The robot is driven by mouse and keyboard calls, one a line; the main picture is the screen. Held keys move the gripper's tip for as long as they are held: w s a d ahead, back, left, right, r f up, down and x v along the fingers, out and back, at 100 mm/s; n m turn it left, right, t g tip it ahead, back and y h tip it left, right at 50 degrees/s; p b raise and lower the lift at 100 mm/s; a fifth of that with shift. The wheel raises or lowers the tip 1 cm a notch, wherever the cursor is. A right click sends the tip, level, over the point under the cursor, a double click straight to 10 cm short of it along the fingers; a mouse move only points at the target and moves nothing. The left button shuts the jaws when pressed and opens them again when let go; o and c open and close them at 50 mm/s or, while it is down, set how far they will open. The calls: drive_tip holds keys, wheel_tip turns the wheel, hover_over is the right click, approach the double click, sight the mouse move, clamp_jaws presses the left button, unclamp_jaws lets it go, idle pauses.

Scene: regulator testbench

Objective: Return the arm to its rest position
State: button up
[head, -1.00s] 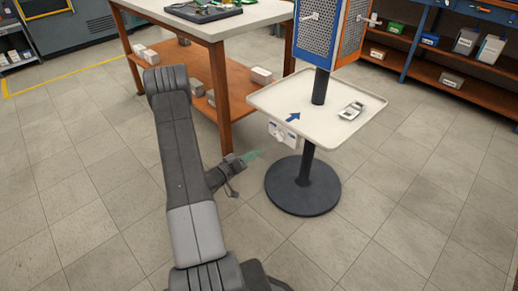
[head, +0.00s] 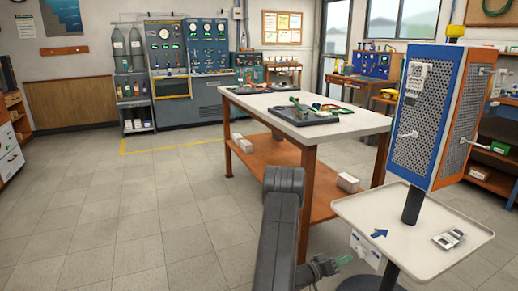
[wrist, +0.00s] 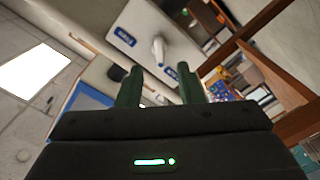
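My arm is folded, with a dark grey link standing upright in the lower middle of the head view. My gripper (head: 346,260) points right, toward the stand, with its greenish fingers low beside the tray. In the wrist view my gripper (wrist: 159,80) has its two green fingers apart, with nothing held between them. Beyond the fingertips is a white box (wrist: 180,38) with a white handle and blue labels. This box also shows under the tray's front edge in the head view (head: 365,246). The fingers appear apart from it.
A stand with a white tray (head: 405,255) and a blue-orange perforated panel (head: 424,125) is close on the right. A grey metal device (head: 448,239) lies on the tray. A workbench (head: 262,98) with a lower shelf stands ahead. Open tiled floor (head: 130,215) lies to the left.

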sight(358, 253)
drive_tip(key=b+x, duration=0.1)
drive_tip(key=x, duration=0.5)
drive_tip(key=shift+d, duration=0.15)
drive_tip(key=p+v, duration=0.2)
drive_tip(key=v, duration=1.2)
drive_tip(key=w+d+m+b, duration=0.1)
drive_tip(key=d, duration=0.3)
drive_tip(key=w+d+m+b, duration=0.1)
drive_tip(key=w+d+m, duration=0.1)
drive_tip(key=d, duration=0.2)
drive_tip(key=w+d+m+b, duration=0.1)
drive_tip(key=w+d, duration=0.1)
drive_tip(key=d, duration=0.3)
drive_tip(key=shift+w, duration=0.25)
drive_tip(key=m+b, duration=0.1)
drive_tip(key=m, duration=0.4)
drive_tip(key=shift+a, duration=0.1)
